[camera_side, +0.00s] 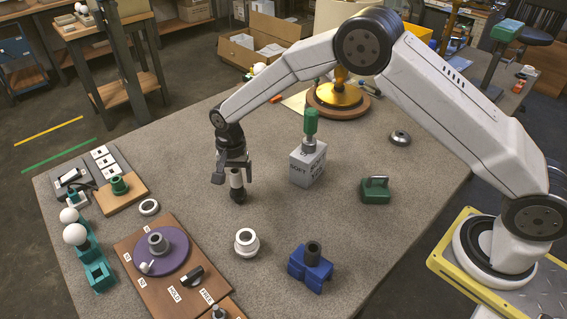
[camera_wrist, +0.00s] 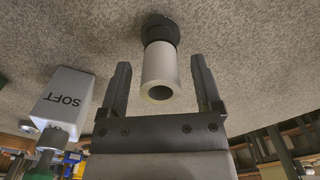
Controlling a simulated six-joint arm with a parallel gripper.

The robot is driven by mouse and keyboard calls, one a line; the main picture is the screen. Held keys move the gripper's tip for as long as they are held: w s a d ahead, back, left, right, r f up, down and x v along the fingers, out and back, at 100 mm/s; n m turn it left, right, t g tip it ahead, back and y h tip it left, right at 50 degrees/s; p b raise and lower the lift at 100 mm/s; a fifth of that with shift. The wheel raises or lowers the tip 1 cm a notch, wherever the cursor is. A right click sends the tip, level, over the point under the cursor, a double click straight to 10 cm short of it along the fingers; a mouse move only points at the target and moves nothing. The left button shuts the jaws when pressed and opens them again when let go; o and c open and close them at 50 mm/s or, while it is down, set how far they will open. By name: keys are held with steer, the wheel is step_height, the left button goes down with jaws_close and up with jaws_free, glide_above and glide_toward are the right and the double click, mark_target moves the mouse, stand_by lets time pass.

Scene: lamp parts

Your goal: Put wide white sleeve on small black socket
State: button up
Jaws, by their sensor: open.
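A white sleeve (camera_side: 236,178) stands upright on a small black socket (camera_side: 238,196) on the grey table, below my gripper. In the wrist view the white sleeve (camera_wrist: 159,75) shows its open round end toward the camera, with the black socket (camera_wrist: 157,31) at its far end. My gripper (camera_side: 233,177) points down and is open. In the wrist view my gripper (camera_wrist: 160,65) has one finger on each side of the sleeve, with visible gaps. The seat between sleeve and socket is too small to judge.
A white flanged ring (camera_side: 246,242) and a blue block (camera_side: 311,272) with a dark cylinder stand nearer the camera. A box marked SOFT (camera_side: 307,165) stands to the right. A brown board (camera_side: 180,295) with a purple disc lies front left. The table between them is clear.

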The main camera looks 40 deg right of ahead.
mark_target(236, 170)
step_height(236, 170, up, 12)
stand_by(0.6)
steer(key=shift+d+r, duration=0.1)
stand_by(0.4)
steer(key=s+d+n+t, duration=0.1)
steer(key=s+d+n, duration=0.3)
steer(key=s+d, duration=0.3)
steer(key=s+d+f+n+t, duration=0.1)
steer(key=s+d+n, duration=0.4)
steer(key=s, duration=1.3)
steer(key=d, duration=0.2)
steer(key=shift+d+f+t, duration=0.25)
steer(key=shift+d+t, duration=0.05)
steer(key=shift+d, duration=0.1)
steer(key=shift+w, duration=0.1)
